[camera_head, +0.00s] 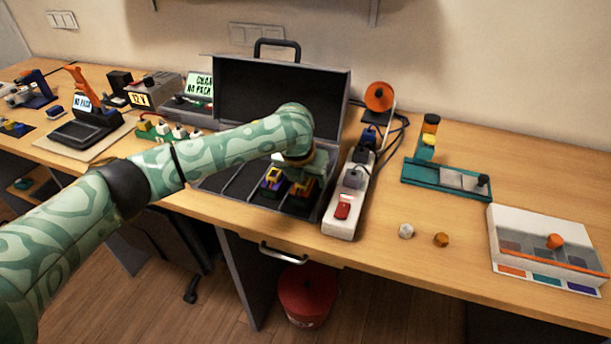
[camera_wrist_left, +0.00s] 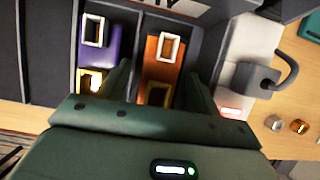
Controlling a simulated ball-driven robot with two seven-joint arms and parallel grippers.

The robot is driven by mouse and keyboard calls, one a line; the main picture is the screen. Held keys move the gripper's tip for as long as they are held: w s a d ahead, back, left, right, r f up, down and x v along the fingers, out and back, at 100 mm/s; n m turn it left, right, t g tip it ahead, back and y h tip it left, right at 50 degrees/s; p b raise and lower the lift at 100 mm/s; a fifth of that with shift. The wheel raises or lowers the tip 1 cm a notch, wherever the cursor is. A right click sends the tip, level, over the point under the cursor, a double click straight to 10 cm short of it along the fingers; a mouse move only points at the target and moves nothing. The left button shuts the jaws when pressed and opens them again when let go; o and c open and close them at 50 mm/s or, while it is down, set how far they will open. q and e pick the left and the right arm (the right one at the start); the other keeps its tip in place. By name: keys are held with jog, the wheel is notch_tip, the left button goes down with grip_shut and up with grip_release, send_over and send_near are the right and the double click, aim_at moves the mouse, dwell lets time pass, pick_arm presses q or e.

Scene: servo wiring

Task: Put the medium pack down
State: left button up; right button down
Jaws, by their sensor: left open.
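My left gripper (camera_head: 306,170) is over the right part of the open dark case (camera_head: 237,183), and its jaws are open. In the left wrist view, my left gripper (camera_wrist_left: 160,88) has one finger on each side of an orange pack (camera_wrist_left: 165,52), which stands in a case compartment. A purple pack (camera_wrist_left: 98,47) stands in the compartment to its left. Both packs have pale rectangular frames on top and yellowish parts nearer the gripper. No label tells me which is the medium pack. My right gripper is not in view.
A white power strip (camera_head: 342,210) with plugs and cables stands close to the case's right side. The case lid (camera_head: 240,80) stands open behind. Two small nuts (camera_head: 406,231) (camera_head: 441,240) and a white sorting box (camera_head: 503,228) are to the right. The front right tabletop has free room.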

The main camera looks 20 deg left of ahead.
pick_arm(q)
jog(key=p+v, duration=0.5)
jog(key=v, duration=0.7)
jog(key=shift+p, duration=0.35)
jog(key=shift+w+r, duration=0.1)
jog(key=shift+c, duration=0.3)
